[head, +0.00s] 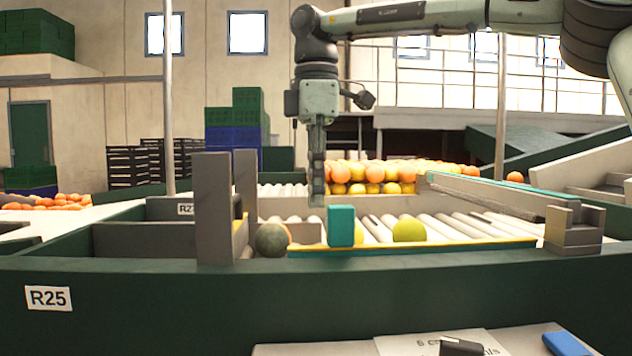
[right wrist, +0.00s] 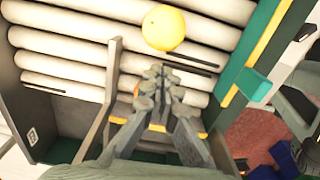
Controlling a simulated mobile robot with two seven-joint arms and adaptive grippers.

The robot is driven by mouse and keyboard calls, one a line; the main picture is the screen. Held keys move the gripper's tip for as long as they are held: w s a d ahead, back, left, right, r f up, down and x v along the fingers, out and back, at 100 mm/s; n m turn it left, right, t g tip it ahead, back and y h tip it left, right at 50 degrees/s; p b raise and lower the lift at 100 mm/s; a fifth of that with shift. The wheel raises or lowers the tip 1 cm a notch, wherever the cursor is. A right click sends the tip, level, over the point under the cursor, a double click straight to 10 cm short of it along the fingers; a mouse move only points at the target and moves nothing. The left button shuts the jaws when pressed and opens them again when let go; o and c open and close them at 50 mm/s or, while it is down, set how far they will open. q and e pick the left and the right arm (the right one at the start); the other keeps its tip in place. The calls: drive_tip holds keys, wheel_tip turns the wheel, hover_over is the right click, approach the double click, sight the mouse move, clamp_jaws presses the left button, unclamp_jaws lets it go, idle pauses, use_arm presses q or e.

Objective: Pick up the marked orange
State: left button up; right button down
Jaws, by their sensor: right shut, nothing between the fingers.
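My right gripper (head: 317,198) points straight down above the near roller lane, its fingers together and empty. It also shows in the right wrist view (right wrist: 160,76). A dark grey-green fruit (head: 271,240) sits at the lane's near left end, left of and below the fingertips. A yellow-green fruit (head: 409,230) rests farther right by the near rail. A yellow fruit (right wrist: 163,28) lies on the rollers in the right wrist view, apart from the fingers. A sliver of orange (right wrist: 136,88) shows behind the fingers, mostly hidden. I cannot tell which fruit is marked. My left gripper is not in view.
A teal block (head: 341,226) stands on the yellow-edged near rail, partly hiding a yellowish fruit. Grey upright plates (head: 212,208) stand at the lane's left end. Many oranges and yellow fruits (head: 372,173) lie on rollers behind. The dark green frame (head: 180,300) runs across the front.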

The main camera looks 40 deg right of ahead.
sight(273, 239)
wheel_tip(273, 239, down, 6)
drive_tip(key=shift+r, duration=0.25)
drive_tip(key=shift+f, duration=0.4)
drive_tip(key=shift+d, duration=0.1)
